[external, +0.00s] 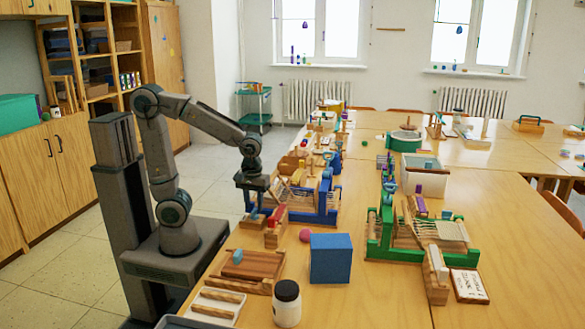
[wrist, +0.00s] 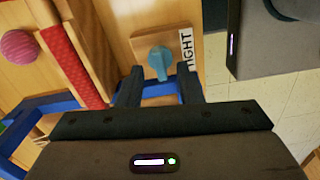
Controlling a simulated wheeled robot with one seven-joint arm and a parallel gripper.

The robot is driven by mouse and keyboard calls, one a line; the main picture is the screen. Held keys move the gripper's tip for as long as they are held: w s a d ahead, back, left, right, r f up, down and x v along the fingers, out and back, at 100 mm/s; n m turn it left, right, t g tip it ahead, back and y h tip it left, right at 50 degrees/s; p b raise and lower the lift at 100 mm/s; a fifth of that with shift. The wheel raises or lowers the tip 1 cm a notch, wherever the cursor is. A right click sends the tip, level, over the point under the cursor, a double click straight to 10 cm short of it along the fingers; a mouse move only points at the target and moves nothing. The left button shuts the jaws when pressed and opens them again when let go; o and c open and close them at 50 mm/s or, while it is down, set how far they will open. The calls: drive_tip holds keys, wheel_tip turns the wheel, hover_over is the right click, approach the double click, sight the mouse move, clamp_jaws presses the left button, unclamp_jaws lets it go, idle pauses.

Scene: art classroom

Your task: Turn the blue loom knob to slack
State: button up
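The blue knob (wrist: 160,60) sits on a wooden block (wrist: 146,38) in the wrist view, with its narrow handle pointing toward my gripper. A white label (wrist: 187,48) beside it reads "IGHT", its first part cut off or hidden. My gripper (wrist: 159,82) is open, one dark finger on each side of the handle's end. I cannot tell whether either finger touches it. In the external view my gripper (external: 252,206) is low at the table's left edge, beside the blue-framed loom (external: 322,213); the knob is hard to make out there.
A red padded bar (wrist: 72,52) and a pink ball (wrist: 19,45) lie left of the knob. A blue box (external: 330,258), a white jar (external: 287,303) and a wooden tray (external: 247,268) stand nearer the front. A green loom (external: 378,240) stands to the right.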

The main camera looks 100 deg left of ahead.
sight(254, 210)
wheel_tip(254, 210, up, 12)
drive_tip(key=p, duration=0.2)
drive_tip(key=shift+p, duration=0.3)
drive_tip(key=b, duration=0.4)
drive_tip(key=f+n+b, duration=0.1)
drive_tip(key=b, duration=0.4)
drive_tip(key=shift+w+b, duration=0.25)
drive_tip(key=shift+b, duration=0.05)
drive_tip(key=f+b, duration=0.2)
drive_tip(key=f, duration=0.2)
drive_tip(key=f+b, duration=0.3)
drive_tip(key=f, duration=0.1)
drive_tip(key=f+b, duration=0.3)
drive_tip(key=f, duration=0.1)
drive_tip(key=shift+s+f, duration=0.25)
drive_tip(key=shift+f, duration=0.15)
